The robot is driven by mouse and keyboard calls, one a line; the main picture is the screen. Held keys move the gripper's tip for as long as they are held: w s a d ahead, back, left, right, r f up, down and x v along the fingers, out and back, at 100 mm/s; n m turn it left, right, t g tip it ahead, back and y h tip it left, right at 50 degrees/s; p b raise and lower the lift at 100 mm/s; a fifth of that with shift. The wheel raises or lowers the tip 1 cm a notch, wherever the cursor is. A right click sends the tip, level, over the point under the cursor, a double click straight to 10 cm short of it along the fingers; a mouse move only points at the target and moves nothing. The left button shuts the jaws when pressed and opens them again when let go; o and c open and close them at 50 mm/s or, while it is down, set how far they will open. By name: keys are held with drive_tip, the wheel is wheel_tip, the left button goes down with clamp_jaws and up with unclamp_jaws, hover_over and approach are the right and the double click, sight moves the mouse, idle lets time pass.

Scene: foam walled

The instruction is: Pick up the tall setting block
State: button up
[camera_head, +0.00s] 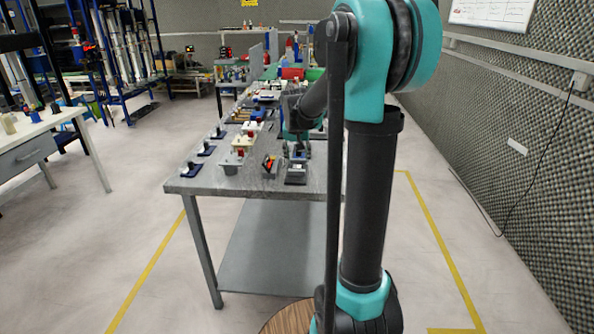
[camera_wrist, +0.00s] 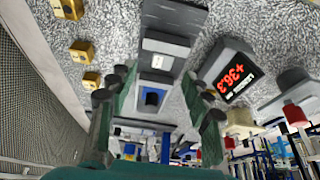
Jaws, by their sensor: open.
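In the wrist view, a grey block-like piece (camera_wrist: 154,97) with a blue patch shows between the fingers of my gripper (camera_wrist: 159,92). It may be the tall setting block, but I cannot tell for sure. The green fingers with dark pads are open, one on each side, with no visible contact. In the head view, my gripper is small and partly hidden by my arm, above the near end of the grey table (camera_head: 225,183).
A dark box with a red digital display (camera_wrist: 235,77) stands close to the right finger in the wrist view. Small yellow blocks (camera_wrist: 82,50) lie to the left. Red and cream pieces (camera_head: 240,144) and blue-based pieces (camera_head: 190,169) stand on the table's left side.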

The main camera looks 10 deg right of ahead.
sight(297, 166)
drive_tip(key=shift+a+x, duration=0.2)
drive_tip(key=shift+x, duration=2.4)
clamp_jaws()
